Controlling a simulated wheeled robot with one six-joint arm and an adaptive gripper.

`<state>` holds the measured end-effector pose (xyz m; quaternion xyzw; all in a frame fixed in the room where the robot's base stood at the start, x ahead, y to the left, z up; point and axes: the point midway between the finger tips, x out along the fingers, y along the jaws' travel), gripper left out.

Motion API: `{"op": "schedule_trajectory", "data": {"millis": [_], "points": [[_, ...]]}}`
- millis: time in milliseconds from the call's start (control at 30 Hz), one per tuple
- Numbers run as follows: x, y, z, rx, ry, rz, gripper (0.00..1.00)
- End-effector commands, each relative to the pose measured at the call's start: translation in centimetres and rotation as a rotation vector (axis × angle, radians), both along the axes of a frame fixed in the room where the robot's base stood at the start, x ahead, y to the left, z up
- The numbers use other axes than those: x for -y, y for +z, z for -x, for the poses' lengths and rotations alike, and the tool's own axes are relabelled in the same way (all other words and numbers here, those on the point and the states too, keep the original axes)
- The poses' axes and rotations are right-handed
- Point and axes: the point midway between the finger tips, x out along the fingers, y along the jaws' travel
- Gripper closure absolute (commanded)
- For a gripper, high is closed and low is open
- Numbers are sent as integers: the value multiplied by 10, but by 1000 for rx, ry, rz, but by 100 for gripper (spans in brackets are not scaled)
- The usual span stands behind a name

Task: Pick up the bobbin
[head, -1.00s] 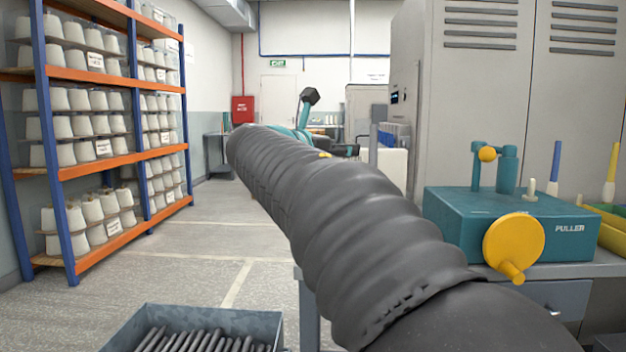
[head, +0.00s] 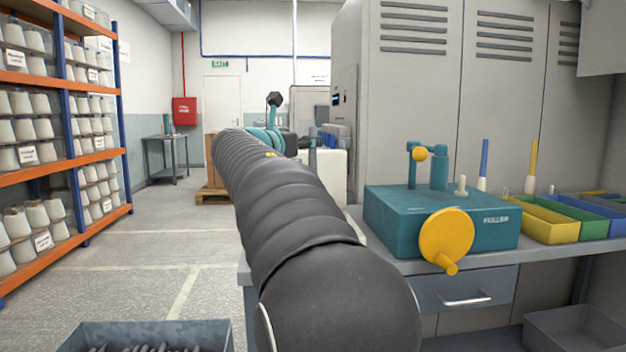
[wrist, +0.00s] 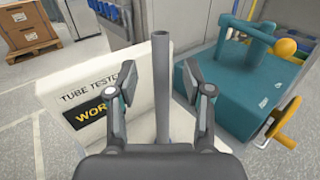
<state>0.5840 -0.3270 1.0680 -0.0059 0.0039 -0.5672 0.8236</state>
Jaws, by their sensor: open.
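An upright grey tube (wrist: 161,50) stands between the spread fingers of my gripper (wrist: 159,82) in the wrist view. The fingers are open, with a gap on each side of the tube. It appears to rise from the white tube tester (wrist: 75,80), but its foot is hidden behind my gripper. A blue tube (head: 484,160) and a yellow tube (head: 532,160) stand on pale bases on the bench, away from my gripper.
A teal puller (head: 390,215) with a yellow handwheel (head: 446,235) stands on the bench right of the tester. Coloured bins (head: 550,226) lie farther right. A grey crate (head: 75,340) of dark rods is at lower left. The aisle floor (head: 150,250) is clear.

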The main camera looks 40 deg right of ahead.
Motion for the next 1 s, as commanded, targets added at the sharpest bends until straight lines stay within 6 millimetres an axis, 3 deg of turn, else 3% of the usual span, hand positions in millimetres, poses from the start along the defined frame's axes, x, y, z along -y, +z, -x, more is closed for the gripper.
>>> {"op": "schedule_trajectory", "data": {"millis": [233, 500, 567, 700, 1000], "points": [[33, -5, -10, 0, -3, -1, 49], [37, -5, -13, 0, 1, 0, 49], [37, -5, -13, 0, 1, 0, 62], [37, -5, -13, 0, 1, 0, 97], [37, -5, -13, 0, 0, 0, 100]]}}
